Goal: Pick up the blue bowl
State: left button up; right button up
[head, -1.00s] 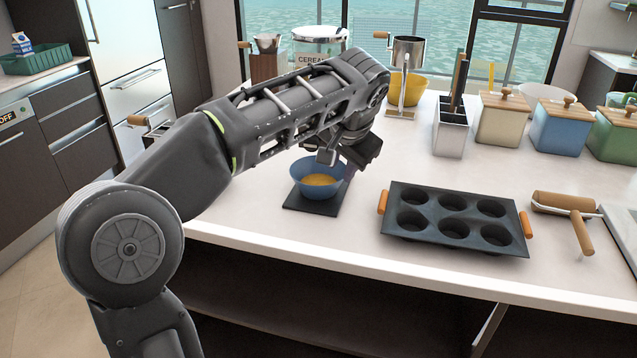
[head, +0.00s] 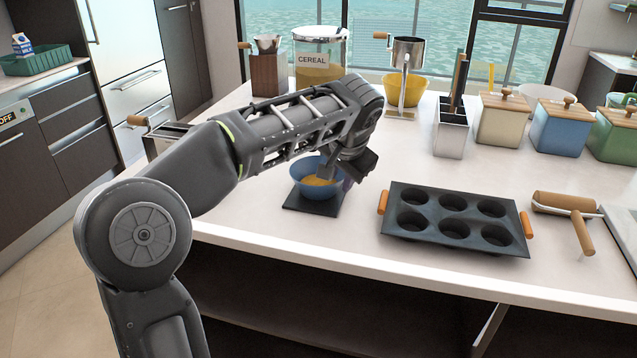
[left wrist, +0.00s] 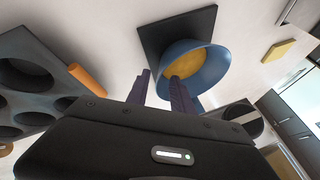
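The blue bowl (head: 310,189) stands upright on a dark square board (head: 297,207) on the counter and holds something yellow. It also shows in the left wrist view (left wrist: 213,72). My left gripper (head: 336,179) is over the bowl's right side, pointing down. In the left wrist view its two fingers (left wrist: 160,80) are apart. One finger reaches over the bowl's inside and the other is outside the wall, with the rim between them. I cannot tell whether either finger touches the bowl. My right gripper is not in view.
A dark muffin tray (head: 456,217) with orange handles lies just right of the bowl. A rolling pin (head: 567,202) lies farther right. Behind stand a cereal jar (head: 319,62), a yellow bowl (head: 405,92) and several canisters. The counter's front edge is close.

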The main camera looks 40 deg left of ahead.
pick_arm(q)
jog(key=shift+c, duration=0.2)
grip_shut()
dwell(1.2)
